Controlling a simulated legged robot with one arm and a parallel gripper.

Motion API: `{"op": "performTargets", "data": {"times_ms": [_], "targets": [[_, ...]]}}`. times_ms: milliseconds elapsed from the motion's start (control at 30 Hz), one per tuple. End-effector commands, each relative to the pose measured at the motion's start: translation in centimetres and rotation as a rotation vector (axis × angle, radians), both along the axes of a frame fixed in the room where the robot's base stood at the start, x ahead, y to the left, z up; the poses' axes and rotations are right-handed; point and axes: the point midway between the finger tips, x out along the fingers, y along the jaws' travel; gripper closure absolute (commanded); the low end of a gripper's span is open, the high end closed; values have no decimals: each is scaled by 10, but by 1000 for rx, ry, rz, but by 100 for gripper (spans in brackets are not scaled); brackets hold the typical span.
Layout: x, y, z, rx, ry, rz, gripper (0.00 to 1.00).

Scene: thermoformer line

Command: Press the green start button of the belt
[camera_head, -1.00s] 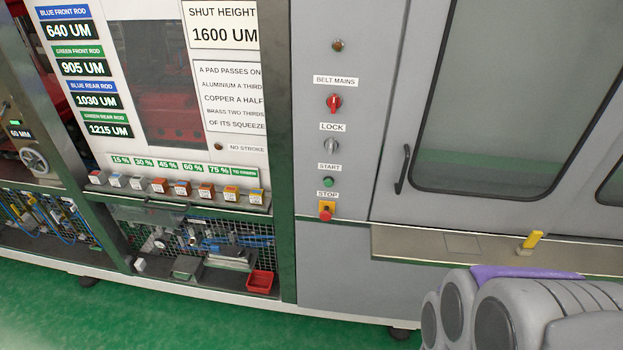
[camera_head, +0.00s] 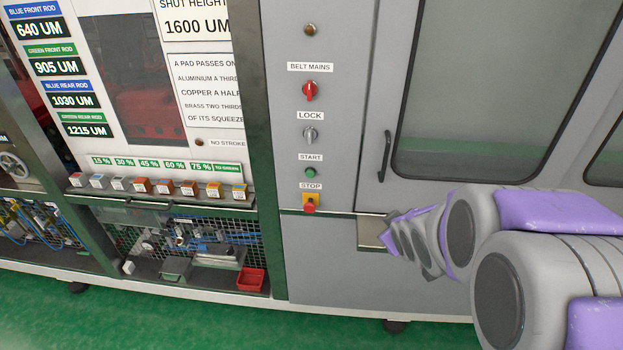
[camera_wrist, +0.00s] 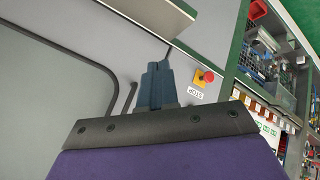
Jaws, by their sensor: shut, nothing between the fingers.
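The green start button (camera_head: 310,172) sits on the grey panel under its START label (camera_head: 310,157) in the head view. Below it is the red stop button (camera_head: 309,205) on a yellow plate. The stop button also shows in the wrist view (camera_wrist: 208,76), with its label turned over. My gripper (camera_wrist: 157,66) is shut and empty in the wrist view, in front of the grey panel and beside the stop button. The start button does not show in the wrist view; my wrist may cover it. In the head view my arm reaches in from the right, below and right of the buttons.
Above the start button are the lock switch (camera_head: 310,134) and red belt mains switch (camera_head: 310,91). A dark door handle (camera_head: 385,157) stands right of the buttons. A metal ledge (camera_head: 372,232) lies below, partly behind my arm. The panel front around the start button is clear.

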Motion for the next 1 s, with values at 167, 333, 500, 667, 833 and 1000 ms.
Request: {"op": "performTargets", "data": {"times_ms": [167, 333, 500, 667, 833, 1000], "targets": [[66, 61, -19, -19, -224, 282, 100], [98, 128, -30, 22, -447, 533, 100], [103, 172, -33, 104, -635, 704, 100], [99, 189, -30, 164, -742, 780, 100], [97, 198, -28, 180, -777, 804, 100], [97, 205, -28, 176, -776, 807, 100]]}}
